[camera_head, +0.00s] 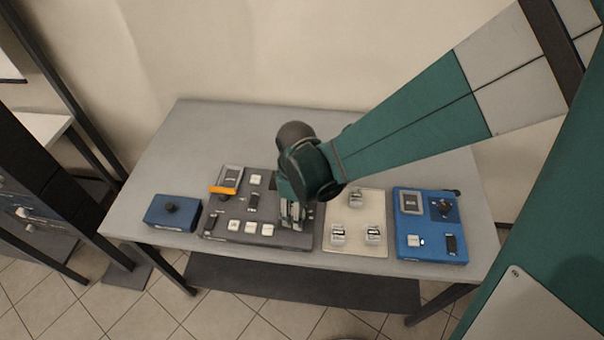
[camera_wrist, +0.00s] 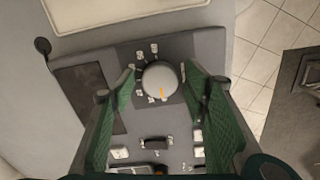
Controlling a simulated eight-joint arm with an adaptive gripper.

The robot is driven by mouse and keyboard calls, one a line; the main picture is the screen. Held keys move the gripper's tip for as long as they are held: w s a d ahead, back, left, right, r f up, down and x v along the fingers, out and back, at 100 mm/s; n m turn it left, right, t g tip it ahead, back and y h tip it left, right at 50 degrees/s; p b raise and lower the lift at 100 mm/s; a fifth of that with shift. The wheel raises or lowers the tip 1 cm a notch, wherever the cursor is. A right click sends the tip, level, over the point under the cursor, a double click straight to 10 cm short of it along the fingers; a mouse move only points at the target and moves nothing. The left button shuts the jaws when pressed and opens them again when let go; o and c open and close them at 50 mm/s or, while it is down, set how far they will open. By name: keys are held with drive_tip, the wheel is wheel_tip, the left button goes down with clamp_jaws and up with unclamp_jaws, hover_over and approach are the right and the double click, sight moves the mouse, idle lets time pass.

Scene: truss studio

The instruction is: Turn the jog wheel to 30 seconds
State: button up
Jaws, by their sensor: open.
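The jog wheel (camera_wrist: 158,76) shows in the wrist view as a round grey dial with an orange pointer mark on its lower edge. Small white labels, too small to read, stand around its left side. It sits on the dark grey panel (camera_head: 228,219). In the head view my gripper hides the wheel. My gripper (camera_head: 292,221) points down over the right part of this panel. In the wrist view its green-padded fingers (camera_wrist: 160,82) are open, one on each side of the wheel, with gaps visible. Contact with the wheel cannot be seen.
The panel also carries an orange-handled lever (camera_head: 222,190), white buttons (camera_head: 250,227) and dark switches. A blue box (camera_head: 171,213) with a black knob stands left. A cream board (camera_head: 352,230) with three small blocks and a blue panel (camera_head: 415,250) stand right. The table's back is clear.

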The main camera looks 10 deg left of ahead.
drive_tip(key=c, duration=0.9)
drive_tip(key=shift+m, duration=0.3)
drive_tip(key=m+b, duration=0.1)
drive_tip(key=m, duration=0.2)
drive_tip(key=m+b, duration=0.1)
drive_tip(key=m, duration=0.2)
drive_tip(key=shift+m, duration=0.3)
drive_tip(key=m+b, duration=0.1)
drive_tip(key=m, duration=0.4)
drive_tip(key=m+b, duration=0.1)
drive_tip(key=m, duration=0.4)
drive_tip(key=shift+m, duration=0.4)
